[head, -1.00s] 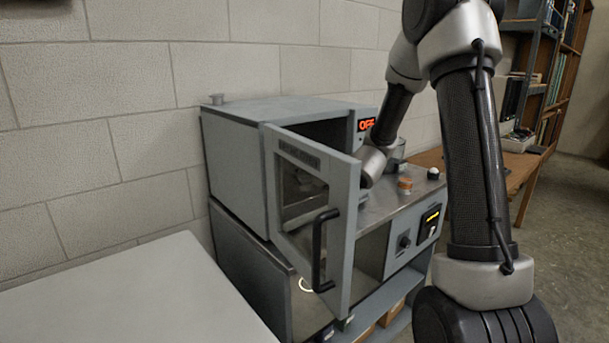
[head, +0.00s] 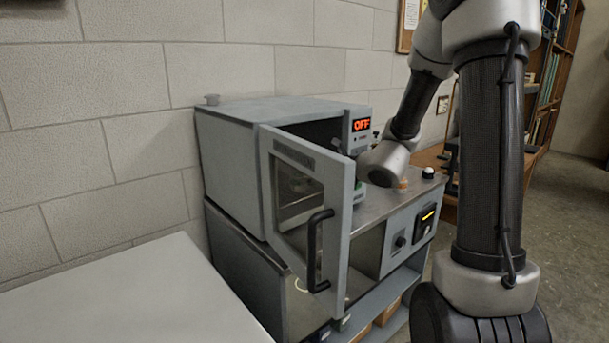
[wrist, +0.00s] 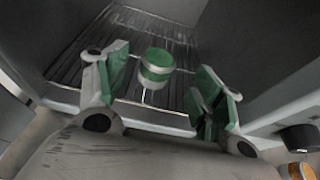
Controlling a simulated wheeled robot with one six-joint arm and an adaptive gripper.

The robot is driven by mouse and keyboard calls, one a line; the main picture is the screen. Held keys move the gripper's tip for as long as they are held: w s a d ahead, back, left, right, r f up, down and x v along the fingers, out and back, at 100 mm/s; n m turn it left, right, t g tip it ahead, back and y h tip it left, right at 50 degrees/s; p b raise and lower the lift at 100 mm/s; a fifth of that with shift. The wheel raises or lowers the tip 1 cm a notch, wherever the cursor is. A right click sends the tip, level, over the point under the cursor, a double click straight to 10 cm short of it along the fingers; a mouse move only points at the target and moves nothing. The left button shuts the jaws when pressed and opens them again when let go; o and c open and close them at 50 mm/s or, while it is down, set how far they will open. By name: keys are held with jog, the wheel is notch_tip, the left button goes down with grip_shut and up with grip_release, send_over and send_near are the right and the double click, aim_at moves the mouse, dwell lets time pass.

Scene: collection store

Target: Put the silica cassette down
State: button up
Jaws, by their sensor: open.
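The silica cassette (wrist: 157,70), a small cylinder with green and pale bands, stands on the wire rack (wrist: 150,28) inside the oven in the wrist view. My gripper (wrist: 163,64) is open, with its green-padded fingers on either side of the cassette and gaps showing between. In the head view, the grey oven (head: 222,150) has its windowed door (head: 338,210) swung open. The door hides most of my gripper and the cassette there; a little green shows through the window.
The oven display (head: 361,125) reads OFF. An orange-lidded item stands on the steel top right of the oven, and shows in the wrist view (wrist: 298,171). A pale tabletop (head: 130,295) at the lower left is bare. The open door stands close to my wrist.

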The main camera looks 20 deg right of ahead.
jog(key=s+a+r+n+g+y, duration=0.1)
jog(key=s+a+n+g, duration=0.25)
jog(key=s+n, duration=0.7)
jog(key=s+a+r+n+g+y, duration=0.15)
jog(key=s+n+g, duration=0.25)
jog(key=s+n, duration=0.65)
jog(key=s+d+r+n+h, duration=0.3)
jog(key=s+d+n+h, duration=0.5)
jog(key=s+d+n, duration=0.2)
jog(key=s+d+g, duration=0.1)
jog(key=s+d, duration=0.1)
jog(key=shift+s+d+r, duration=0.2)
jog(key=shift+s+d, duration=0.05)
jog(key=shift+d, duration=0.15)
